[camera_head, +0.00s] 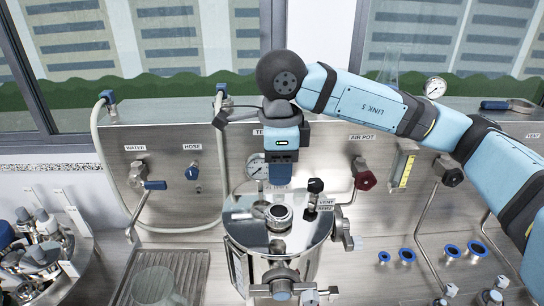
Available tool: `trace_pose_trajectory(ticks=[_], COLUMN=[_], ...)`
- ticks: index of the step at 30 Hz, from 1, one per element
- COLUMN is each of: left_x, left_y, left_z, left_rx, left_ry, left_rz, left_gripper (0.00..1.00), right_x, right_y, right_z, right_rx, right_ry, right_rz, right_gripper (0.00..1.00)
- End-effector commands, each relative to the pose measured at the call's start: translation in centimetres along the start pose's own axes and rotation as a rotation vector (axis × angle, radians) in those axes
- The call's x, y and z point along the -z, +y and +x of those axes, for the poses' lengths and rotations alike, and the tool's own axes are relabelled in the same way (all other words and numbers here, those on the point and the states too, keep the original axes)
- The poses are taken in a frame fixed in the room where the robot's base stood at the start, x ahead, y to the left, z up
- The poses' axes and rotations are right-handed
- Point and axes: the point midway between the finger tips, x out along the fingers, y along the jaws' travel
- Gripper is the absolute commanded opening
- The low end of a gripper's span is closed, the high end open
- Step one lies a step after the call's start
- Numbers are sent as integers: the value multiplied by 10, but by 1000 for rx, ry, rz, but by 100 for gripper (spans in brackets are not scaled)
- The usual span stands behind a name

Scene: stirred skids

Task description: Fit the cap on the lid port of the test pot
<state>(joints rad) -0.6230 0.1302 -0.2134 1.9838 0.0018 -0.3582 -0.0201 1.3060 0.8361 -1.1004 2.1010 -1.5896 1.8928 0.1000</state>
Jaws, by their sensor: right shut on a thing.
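The test pot (240,258) is a steel vessel at the middle front of the bench, with a shiny flat lid (302,240). A round silver fitting with a dark centre, the lid port (279,213), stands on the lid. My right gripper (279,186) reaches in from the right and hangs just above and behind the port. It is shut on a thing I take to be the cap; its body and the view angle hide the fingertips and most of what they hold. I cannot tell whether the held thing touches the port. My left gripper is out of view.
A black-topped vent valve (316,190) stands on the lid close right of the gripper. A gauge (256,168) and a hose (223,170) are close left. Blue-ringed ports (407,256) are at right.

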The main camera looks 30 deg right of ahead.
Motion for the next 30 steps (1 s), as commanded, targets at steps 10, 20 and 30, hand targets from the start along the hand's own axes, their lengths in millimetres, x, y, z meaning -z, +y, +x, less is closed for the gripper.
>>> trace_pose_trajectory(ticks=[10,20,30], left_x=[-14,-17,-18], left_y=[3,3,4], left_z=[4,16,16], left_rx=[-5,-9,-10], left_ry=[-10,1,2], left_rz=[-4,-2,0], left_gripper=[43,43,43], right_x=[0,0,0], right_y=[0,0,0], right_z=[31,69,66], right_rx=[-2,0,0], right_ry=[2,0,0], right_rz=[0,0,0], right_gripper=[12,12,12])
